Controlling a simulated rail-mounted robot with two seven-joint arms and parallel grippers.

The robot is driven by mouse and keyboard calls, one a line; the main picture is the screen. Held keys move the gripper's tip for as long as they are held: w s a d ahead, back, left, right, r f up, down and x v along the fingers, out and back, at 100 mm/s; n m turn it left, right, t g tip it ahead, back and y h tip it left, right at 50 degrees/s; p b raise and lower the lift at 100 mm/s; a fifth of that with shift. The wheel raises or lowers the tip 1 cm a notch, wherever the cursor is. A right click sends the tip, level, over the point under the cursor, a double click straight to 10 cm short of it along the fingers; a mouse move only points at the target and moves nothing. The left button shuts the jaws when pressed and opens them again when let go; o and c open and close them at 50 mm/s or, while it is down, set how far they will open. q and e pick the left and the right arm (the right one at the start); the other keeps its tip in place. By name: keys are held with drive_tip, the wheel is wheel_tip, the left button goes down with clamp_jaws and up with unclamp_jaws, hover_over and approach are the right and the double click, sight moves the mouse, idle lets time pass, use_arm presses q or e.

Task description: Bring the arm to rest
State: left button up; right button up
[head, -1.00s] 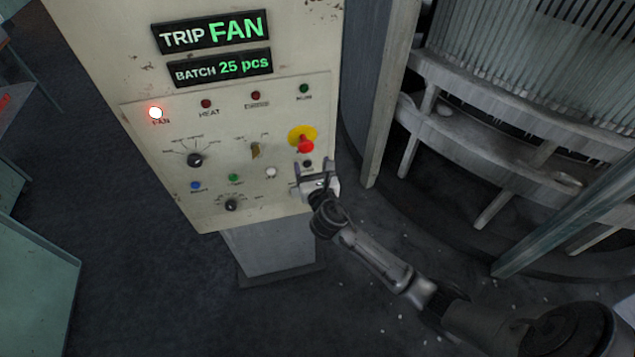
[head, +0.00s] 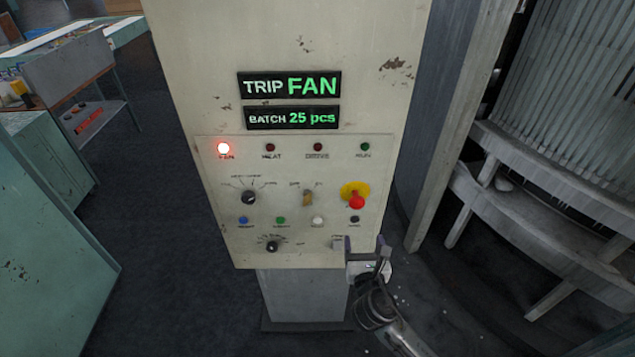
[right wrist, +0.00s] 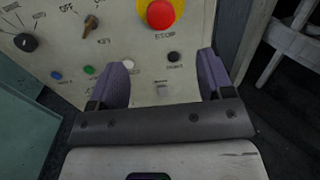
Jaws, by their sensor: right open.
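My right gripper (head: 362,246) is at the lower right corner of the cream control cabinet (head: 285,30) in the head view. In the right wrist view its two purple-padded fingers (right wrist: 160,80) are spread apart with nothing between them. The panel's lower part, with a dark button (right wrist: 173,57) and a white button (right wrist: 128,66), shows behind and between them. Whether a finger touches the panel cannot be told. My right arm comes up from the bottom right. My left gripper is not in either view.
The panel carries a red stop button (head: 356,201) on a yellow base, a lit red FAN lamp (head: 223,148), knobs and displays reading "TRIP FAN" and "BATCH 25 pcs". A grey ringed machine (head: 540,170) stands at right. Teal cabinets (head: 50,270) stand at left, with dark open floor between.

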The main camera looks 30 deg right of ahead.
drive_tip(key=s+a+f+m+g+y, duration=0.3)
drive_tip(key=s+a+f+m+g, duration=0.1)
drive_tip(key=s+m, duration=0.55)
drive_tip(key=s+a+f+m+g+y, duration=0.3)
drive_tip(key=s+a+f+m+g, duration=0.1)
drive_tip(key=s+m, duration=0.55)
drive_tip(key=s+a+f+m+g+y, duration=0.3)
drive_tip(key=s+a+f+m+g, duration=0.15)
drive_tip(key=s+m, duration=0.5)
drive_tip(key=w+p+v, duration=0.2)
drive_tip(key=p+v, duration=0.9)
drive_tip(key=p, duration=0.1)
drive_tip(key=shift+d+r, duration=0.2)
drive_tip(key=shift+r, duration=0.5)
drive_tip(key=shift+s, duration=0.15)
